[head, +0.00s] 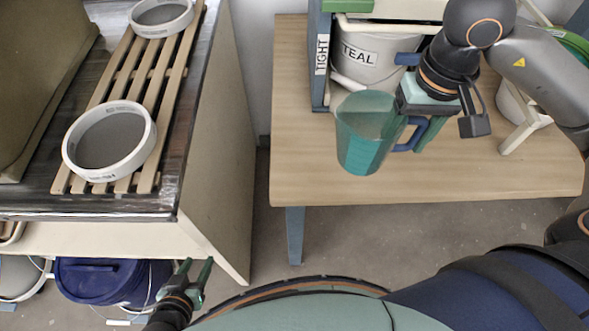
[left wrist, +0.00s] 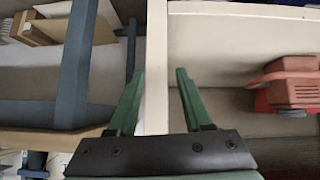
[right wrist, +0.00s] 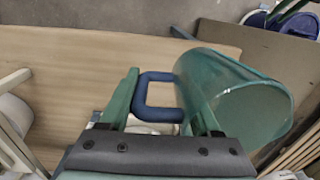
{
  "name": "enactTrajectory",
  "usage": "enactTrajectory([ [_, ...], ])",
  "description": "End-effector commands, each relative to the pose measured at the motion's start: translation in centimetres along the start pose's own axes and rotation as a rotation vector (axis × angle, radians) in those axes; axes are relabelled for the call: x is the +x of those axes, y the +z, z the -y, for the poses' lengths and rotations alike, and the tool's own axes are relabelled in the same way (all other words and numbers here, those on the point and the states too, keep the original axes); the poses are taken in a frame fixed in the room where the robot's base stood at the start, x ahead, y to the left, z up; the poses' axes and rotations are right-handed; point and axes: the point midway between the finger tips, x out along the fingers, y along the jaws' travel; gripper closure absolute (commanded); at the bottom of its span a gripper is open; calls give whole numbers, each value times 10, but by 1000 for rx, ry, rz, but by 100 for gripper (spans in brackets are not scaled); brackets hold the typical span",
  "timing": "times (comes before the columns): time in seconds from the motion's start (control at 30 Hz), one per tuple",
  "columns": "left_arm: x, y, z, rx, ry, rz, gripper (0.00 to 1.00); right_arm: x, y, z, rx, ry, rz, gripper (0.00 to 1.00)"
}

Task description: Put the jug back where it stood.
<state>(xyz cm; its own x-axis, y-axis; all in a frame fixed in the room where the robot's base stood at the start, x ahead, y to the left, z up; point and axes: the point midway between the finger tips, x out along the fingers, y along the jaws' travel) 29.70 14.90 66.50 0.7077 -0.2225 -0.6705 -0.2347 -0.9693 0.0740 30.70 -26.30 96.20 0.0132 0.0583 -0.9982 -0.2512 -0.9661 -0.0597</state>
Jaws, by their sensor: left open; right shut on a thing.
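The jug (head: 362,140) is a see-through teal vessel with a blue handle (head: 411,134). It appears roughly upright over the wooden table (head: 420,185); I cannot tell whether its base touches the tabletop. My right gripper (head: 428,126) is shut on the handle. In the right wrist view the handle (right wrist: 141,98) sits between the green fingers and the jug body (right wrist: 225,95) lies to their right. My left gripper (head: 192,282) is open and empty, low beside the left bench. It also shows in the left wrist view (left wrist: 158,95).
A white bucket labelled TEAL (head: 365,62) stands in a frame behind the jug, beside a post marked TIGHT (head: 321,55). The left bench bears a slatted rack (head: 145,178) with round sieves (head: 135,148). A blue bucket (head: 100,280) is below. The table's front left is clear.

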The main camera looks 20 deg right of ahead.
Motion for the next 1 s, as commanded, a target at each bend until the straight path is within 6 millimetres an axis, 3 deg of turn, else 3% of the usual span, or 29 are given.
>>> enactTrajectory([
  [0.13, 5, 2, 0, 2, 2, -2, 50, 0, 2, -1, 8, -3, 1, 100],
  [0.27, 0, -4, 0, 3, 2, -6, 50, 5, -9, 14, 5, -7, 3, 100],
  [0.43, -4, -8, 2, 3, -5, -17, 50, 24, -31, 43, 5, -6, 6, 100],
  [0.6, -7, 1, 5, 0, -12, 1, 50, 48, -53, 71, 7, -3, 7, 100],
  [0.8, -9, 6, 5, -2, -14, 10, 50, 83, -69, 90, 8, -3, 5, 100],
  [1.0, -9, 6, 6, -2, -15, 8, 50, 96, -76, 97, 8, -2, 2, 100],
])
